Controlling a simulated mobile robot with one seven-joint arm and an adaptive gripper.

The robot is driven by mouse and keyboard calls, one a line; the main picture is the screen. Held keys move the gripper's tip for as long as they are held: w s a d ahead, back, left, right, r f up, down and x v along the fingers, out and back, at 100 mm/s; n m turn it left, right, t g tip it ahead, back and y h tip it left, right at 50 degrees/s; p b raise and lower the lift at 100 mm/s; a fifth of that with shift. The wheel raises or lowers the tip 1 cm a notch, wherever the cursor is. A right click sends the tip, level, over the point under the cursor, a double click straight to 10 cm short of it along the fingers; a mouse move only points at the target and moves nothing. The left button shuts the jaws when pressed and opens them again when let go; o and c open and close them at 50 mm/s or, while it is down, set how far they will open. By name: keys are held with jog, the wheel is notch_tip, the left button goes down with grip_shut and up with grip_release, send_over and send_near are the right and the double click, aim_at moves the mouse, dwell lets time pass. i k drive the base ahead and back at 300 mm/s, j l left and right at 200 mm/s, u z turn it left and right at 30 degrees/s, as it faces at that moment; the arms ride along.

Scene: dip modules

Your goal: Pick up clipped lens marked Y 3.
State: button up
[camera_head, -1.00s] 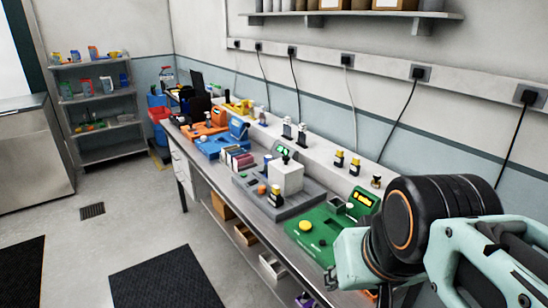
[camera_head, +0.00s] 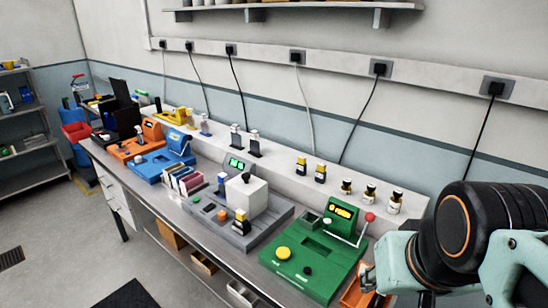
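No label reading Y 3 is legible, so I cannot tell which item is the clipped lens. Several small clip-like pieces stand on the white ledge behind the bench: a yellow-and-black piece (camera_head: 301,166), another beside it (camera_head: 320,173), and black, white and yellow pieces (camera_head: 369,193) farther right. A similar yellow-and-black piece (camera_head: 241,223) stands on the grey station. Dark and pale upright pieces (camera_head: 254,145) stand farther left on the ledge. My gripper (camera_head: 368,279) is at the lower right, apart from these pieces; its fingers are too unclear to show whether they are open.
A green station (camera_head: 308,272) with a red-knobbed lever (camera_head: 369,217) is nearest my arm. An orange tray (camera_head: 358,296) lies beside it. The grey station (camera_head: 265,232) bears a white block (camera_head: 246,197). Blue (camera_head: 150,166) and orange machines (camera_head: 128,150) stand farther left. Cables hang behind the ledge.

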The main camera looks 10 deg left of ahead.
aim_at(223, 177)
jog(key=i+j+z, duration=0.15)
jog(key=j, duration=0.2)
jog(key=i+j+z, duration=0.15)
jog(key=j, duration=0.25)
jog(key=i+j, duration=0.1)
jog(key=j, duration=0.25)
jog(key=i+j+z, duration=0.1)
jog(key=j, duration=0.3)
jog(key=i+j, duration=0.15)
jog(key=j, duration=0.2)
jog(key=i+j+z, duration=0.1)
jog(key=j, duration=0.25)
jog(key=k+j+u, duration=0.15)
jog(key=j, duration=0.5)
jog(key=k+u, duration=0.2)
jog(key=i+j+z, duration=0.15)
jog(key=i, duration=0.15)
jog(key=i+j+z, duration=0.2)
jog(key=i+l, duration=0.1)
jog(key=i, duration=0.05)
